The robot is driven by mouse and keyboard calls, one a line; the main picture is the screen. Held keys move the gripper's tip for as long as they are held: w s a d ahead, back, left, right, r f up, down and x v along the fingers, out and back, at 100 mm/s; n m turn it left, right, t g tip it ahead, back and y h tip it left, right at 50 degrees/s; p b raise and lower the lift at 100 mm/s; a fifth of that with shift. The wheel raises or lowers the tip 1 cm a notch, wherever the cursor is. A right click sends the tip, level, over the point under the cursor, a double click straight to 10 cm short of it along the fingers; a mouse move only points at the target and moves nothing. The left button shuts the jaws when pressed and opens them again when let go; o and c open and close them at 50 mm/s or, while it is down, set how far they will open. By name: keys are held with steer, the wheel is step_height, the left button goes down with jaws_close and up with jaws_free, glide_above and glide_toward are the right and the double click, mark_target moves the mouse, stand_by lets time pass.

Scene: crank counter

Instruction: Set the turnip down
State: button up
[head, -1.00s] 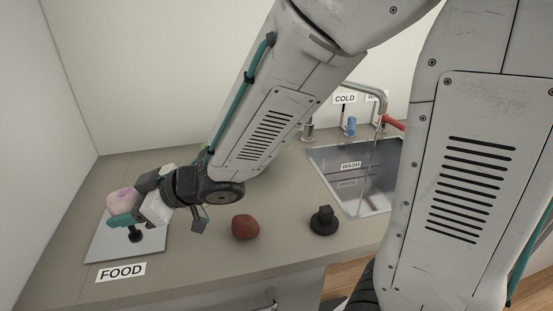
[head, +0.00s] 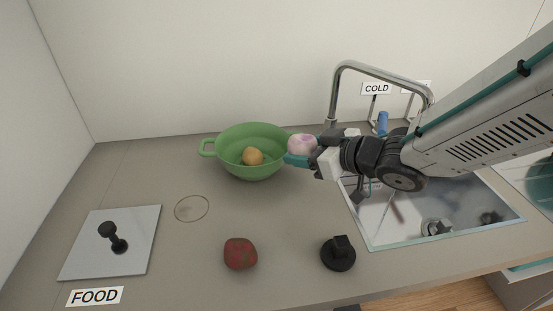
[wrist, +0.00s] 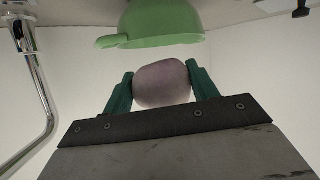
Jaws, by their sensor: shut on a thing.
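The turnip (head: 302,145) is a pale, pinkish-purple round thing. My gripper (head: 301,154) is shut on it, above the counter just right of the green colander. In the wrist view the turnip (wrist: 162,84) sits between both teal fingers, with the green colander (wrist: 160,22) beyond it. The colander (head: 262,173) stands on the counter at the back and holds a yellow-brown round item (head: 252,156). The turnip looks held clear of the colander, at about its rim height.
A grey board (head: 85,243) with a black knob (head: 113,238) lies at left by the FOOD label (head: 95,296). A red item (head: 240,253), a black knob (head: 338,253) and a thin ring (head: 192,208) are on the counter (head: 190,260). The sink (head: 440,243) and tap (head: 382,72) are at right.

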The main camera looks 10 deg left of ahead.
steer(key=shift+w+a, duration=0.2)
steer(key=shift+w, duration=0.05)
glide_above(258, 156)
steer(key=shift+f, duration=2.5)
steer(key=shift+f, duration=0.65)
steer(key=o, duration=1)
